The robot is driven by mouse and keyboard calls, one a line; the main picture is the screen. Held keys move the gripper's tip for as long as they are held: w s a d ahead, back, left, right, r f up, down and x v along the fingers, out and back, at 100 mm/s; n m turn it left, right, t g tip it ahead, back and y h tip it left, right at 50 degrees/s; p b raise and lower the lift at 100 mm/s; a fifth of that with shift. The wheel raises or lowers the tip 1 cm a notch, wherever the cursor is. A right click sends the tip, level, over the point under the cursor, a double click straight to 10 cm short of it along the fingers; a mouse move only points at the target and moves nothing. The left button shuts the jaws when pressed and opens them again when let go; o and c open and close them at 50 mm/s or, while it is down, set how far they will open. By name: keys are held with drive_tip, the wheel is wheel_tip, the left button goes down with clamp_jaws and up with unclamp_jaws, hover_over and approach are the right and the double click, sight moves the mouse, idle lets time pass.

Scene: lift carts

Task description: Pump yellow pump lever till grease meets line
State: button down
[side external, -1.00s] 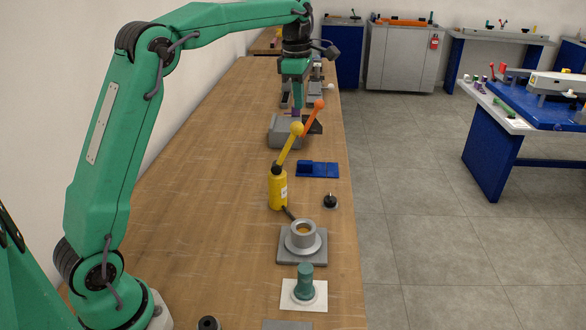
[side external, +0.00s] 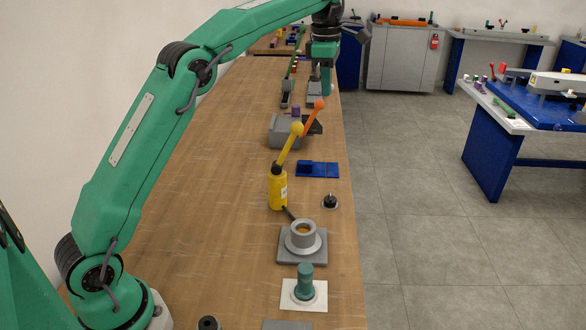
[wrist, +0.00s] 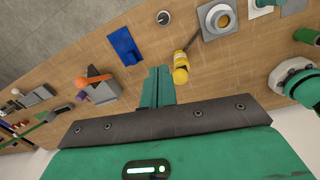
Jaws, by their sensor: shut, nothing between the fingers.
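The yellow pump (side external: 278,190) stands upright on the bench in the side view. Its yellow lever (side external: 288,151) leans up and right to a round yellow knob. In the wrist view the pump (wrist: 180,70) lies just right of my fingertips. A dark spout runs from the pump to a grey cup (side external: 303,239) on a square plate, with yellow-orange grease (side external: 303,230) inside. I cannot make out a line in the cup. My gripper (side external: 326,93) is shut and empty, high above the bench and beyond the pump. Its closed fingers also show in the wrist view (wrist: 159,72).
A grey block (side external: 284,133) with an orange lever (side external: 313,115) stands behind the pump. A blue tray (side external: 318,169) and a black knob (side external: 330,201) lie to its right. A teal peg (side external: 305,283) stands in front. The bench left of the pump is clear.

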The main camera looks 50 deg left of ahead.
drive_tip(key=shift+r, duration=0.15)
drive_tip(key=s+a+r+n, duration=0.2)
drive_tip(key=s+a, duration=0.1)
drive_tip(key=s, duration=0.3)
drive_tip(key=s+a+r+n+t, duration=0.1)
drive_tip(key=s+a+r, duration=0.1)
drive_tip(key=s+a, duration=0.2)
drive_tip(key=s, duration=0.2)
drive_tip(key=shift+s+a+r+n+y, duration=0.2)
drive_tip(key=shift+s+n+y, duration=0.1)
drive_tip(key=shift+s+n, duration=0.1)
drive_tip(key=w+d+f, duration=0.2)
drive_tip(key=w+f, duration=0.3)
drive_tip(key=f, duration=0.7)
drive_tip(key=shift+t, duration=0.3)
